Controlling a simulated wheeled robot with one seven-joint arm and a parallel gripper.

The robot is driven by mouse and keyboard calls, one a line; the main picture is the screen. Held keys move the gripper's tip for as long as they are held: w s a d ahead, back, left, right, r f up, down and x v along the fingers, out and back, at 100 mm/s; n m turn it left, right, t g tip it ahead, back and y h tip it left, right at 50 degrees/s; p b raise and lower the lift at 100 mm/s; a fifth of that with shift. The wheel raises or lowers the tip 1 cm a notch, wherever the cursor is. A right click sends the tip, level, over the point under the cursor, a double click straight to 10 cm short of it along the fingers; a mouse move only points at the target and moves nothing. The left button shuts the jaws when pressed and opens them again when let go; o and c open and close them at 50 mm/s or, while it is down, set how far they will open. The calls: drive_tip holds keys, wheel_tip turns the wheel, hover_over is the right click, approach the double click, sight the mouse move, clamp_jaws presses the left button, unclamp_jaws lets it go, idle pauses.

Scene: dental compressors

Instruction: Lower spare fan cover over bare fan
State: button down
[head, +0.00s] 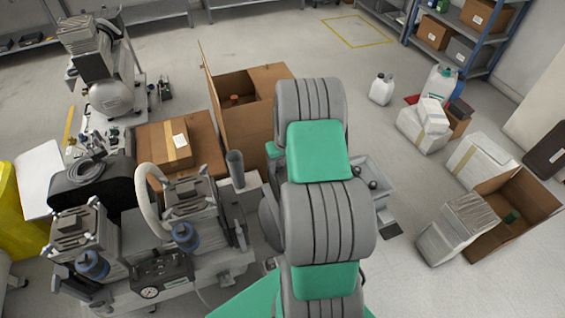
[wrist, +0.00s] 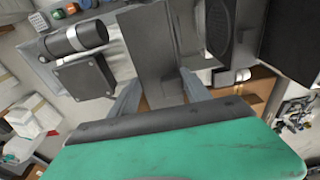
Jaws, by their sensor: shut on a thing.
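In the wrist view my gripper (wrist: 159,84) has its two pale fingers closed on either side of a plain grey panel-like piece (wrist: 150,45). In the head view my own grey and green arm hides the gripper and the held piece. The bare fan cannot be made out there. The compressor unit (head: 150,270) stands at lower left, beside my arm.
An open cardboard box (head: 262,85) stands behind the compressor, left of my arm. A closed carton (head: 180,143) lies beside it. White cartons (head: 482,165) and another open box (head: 515,210) are on the right.

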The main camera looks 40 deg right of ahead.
wheel_tip(320, 180, down, 9)
drive_tip(key=b, duration=0.5)
drive_tip(key=shift+r, duration=0.1)
drive_tip(key=shift+f+b, duration=0.3)
drive_tip(key=shift+b, duration=0.3)
idle(1.1)
unclamp_jaws()
drive_tip(key=shift+s, duration=0.1)
idle(0.6)
drive_tip(key=shift+r+p, duration=2.25)
drive_tip(key=shift+r, duration=1.35)
